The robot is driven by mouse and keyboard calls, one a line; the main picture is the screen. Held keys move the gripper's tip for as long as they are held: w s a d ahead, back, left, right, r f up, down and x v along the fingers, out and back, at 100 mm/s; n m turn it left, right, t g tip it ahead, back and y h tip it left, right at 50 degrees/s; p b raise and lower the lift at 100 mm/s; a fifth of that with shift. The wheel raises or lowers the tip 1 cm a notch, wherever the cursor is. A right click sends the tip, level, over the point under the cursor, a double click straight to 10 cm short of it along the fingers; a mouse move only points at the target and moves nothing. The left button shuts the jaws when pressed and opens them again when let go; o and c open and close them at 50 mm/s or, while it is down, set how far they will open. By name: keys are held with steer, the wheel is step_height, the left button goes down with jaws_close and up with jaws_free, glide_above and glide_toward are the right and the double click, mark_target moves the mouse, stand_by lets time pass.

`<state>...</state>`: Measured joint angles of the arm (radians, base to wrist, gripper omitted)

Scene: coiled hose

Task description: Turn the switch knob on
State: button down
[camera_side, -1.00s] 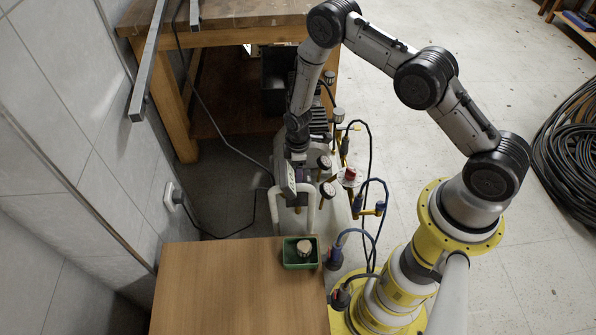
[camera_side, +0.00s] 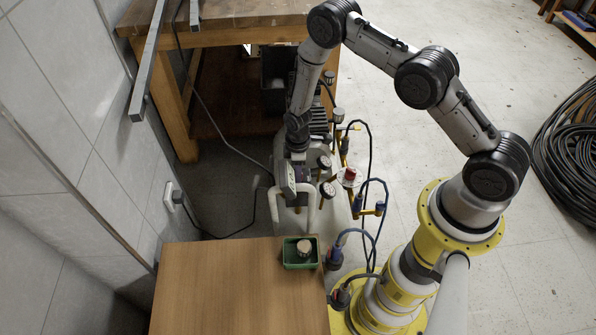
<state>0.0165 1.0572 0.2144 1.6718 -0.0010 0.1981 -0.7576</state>
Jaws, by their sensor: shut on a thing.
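My gripper (camera_side: 298,203) points straight down over the compressor (camera_side: 266,172), in the middle of the picture. Its fingers are shut on a small part low between the bends of a white pipe (camera_side: 313,192). The switch knob itself does not show clearly. It is hidden by my gripper and the pipe, so I take the held part to be the knob. Whether it stands at on or off cannot be told. Gauges and a red-topped part (camera_side: 349,175) stand just right of my gripper, apart from it.
A brown table (camera_side: 215,285) in front bears a green tray (camera_side: 289,264) with a small round block (camera_side: 304,247). A wooden workbench (camera_side: 250,36) stands behind. Blue hoses (camera_side: 378,190) rise at right. A coiled black hose (camera_side: 572,150) lies on the floor. A tiled wall is at left.

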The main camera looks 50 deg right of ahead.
steer(key=m, duration=1.3)
steer(key=shift+m, duration=2.1)
steer(key=c, duration=0.5)
jaws_free()
steer(key=shift+r, duration=0.1)
